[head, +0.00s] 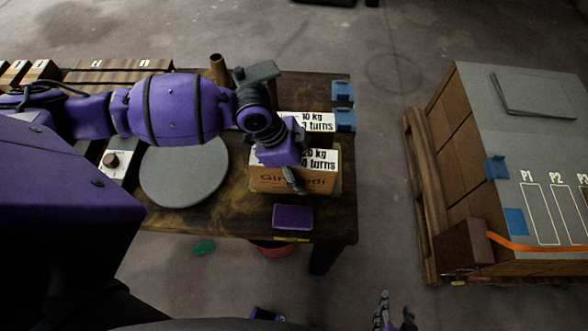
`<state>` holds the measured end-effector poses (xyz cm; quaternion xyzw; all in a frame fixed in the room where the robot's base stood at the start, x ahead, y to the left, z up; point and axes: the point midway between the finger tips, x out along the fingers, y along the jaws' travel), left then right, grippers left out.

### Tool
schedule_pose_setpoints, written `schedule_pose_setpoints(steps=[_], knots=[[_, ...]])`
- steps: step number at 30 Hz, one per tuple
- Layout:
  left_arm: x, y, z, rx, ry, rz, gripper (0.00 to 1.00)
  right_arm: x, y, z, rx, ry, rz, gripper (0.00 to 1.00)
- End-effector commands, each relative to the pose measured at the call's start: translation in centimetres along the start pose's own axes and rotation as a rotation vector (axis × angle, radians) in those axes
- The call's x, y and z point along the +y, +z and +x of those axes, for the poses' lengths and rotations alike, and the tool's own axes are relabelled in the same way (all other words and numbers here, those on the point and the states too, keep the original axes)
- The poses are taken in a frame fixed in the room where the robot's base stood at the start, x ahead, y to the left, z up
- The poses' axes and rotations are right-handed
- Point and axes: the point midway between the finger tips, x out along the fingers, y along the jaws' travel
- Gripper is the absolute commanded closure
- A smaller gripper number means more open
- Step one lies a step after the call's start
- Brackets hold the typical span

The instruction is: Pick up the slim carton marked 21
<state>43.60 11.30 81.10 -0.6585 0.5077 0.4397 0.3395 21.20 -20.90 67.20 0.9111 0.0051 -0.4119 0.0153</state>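I cannot make out a mark 21 on any carton. A brown carton (265,181) on the wooden table has a white top reading 20 kg, 4 turns. A second white-topped carton (318,122) marked 10 kg stands just behind it. My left gripper (293,181) points down over the front carton and hides part of its top and front. Its fingers overlap the carton in the picture; I cannot tell whether they touch it or are open. My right gripper (396,312) is low at the bottom edge, away from the table, with its fingertips apart and nothing between them.
A round grey disc (184,175) lies left of the cartons. A small purple box (292,217) sits at the table's front edge. A pallet stack (445,145) with a grey top marked P1, P2 stands at right. Floor lies clear between table and stack.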

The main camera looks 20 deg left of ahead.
Motion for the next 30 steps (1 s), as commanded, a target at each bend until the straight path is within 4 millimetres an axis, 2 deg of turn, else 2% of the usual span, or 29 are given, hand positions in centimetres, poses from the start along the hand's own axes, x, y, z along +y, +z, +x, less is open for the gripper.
schedule_pose_setpoints(steps=[5,21,30], knots=[[-0.02,0.01,-0.02,0.0,-0.001,0.0,0.31,-0.05,-0.08,0.02,0.001,-0.001,0.001,0.6],[-0.03,0.03,-0.05,0.0,-0.001,0.0,1.0,-0.21,-0.16,0.05,0.003,-0.001,0.005,0.6],[-0.11,-0.13,-0.24,0.002,-0.003,0.001,1.0,-0.21,-0.21,0.04,0.004,-0.001,0.005,0.6]])
